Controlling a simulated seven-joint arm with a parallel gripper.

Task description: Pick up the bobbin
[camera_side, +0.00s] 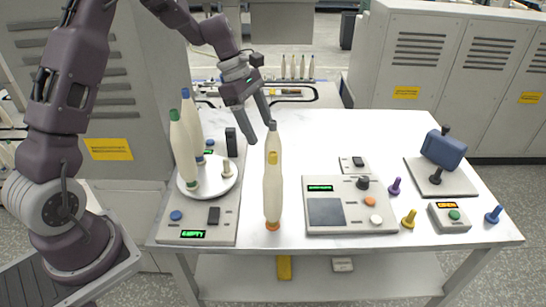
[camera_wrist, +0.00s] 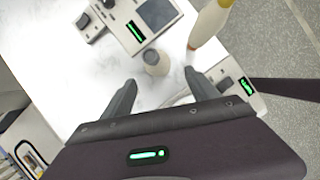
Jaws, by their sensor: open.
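Several cream bobbins are in view. A grey-topped one (camera_wrist: 153,60) stands upright on the table, below and ahead of my gripper in the wrist view; in the side view its top (camera_side: 272,126) shows behind a yellow-capped bobbin (camera_side: 272,195) with an orange base, which hides most of it. The yellow-capped one also shows in the wrist view (camera_wrist: 208,26). A green-capped bobbin (camera_side: 183,155) and a blue-capped one (camera_side: 191,118) stand on a round white plate (camera_side: 215,187) at left. My gripper (camera_side: 260,128) is open and empty, its fingers (camera_wrist: 160,88) spread and apart from every bobbin.
A control panel (camera_side: 350,222) with a screen stands right of the bobbins, and a green-display unit (camera_side: 190,234) lies under the plate. Small pegs, a button box (camera_side: 450,217) and a blue block on a stand (camera_side: 443,150) are at right. The back middle tabletop is clear.

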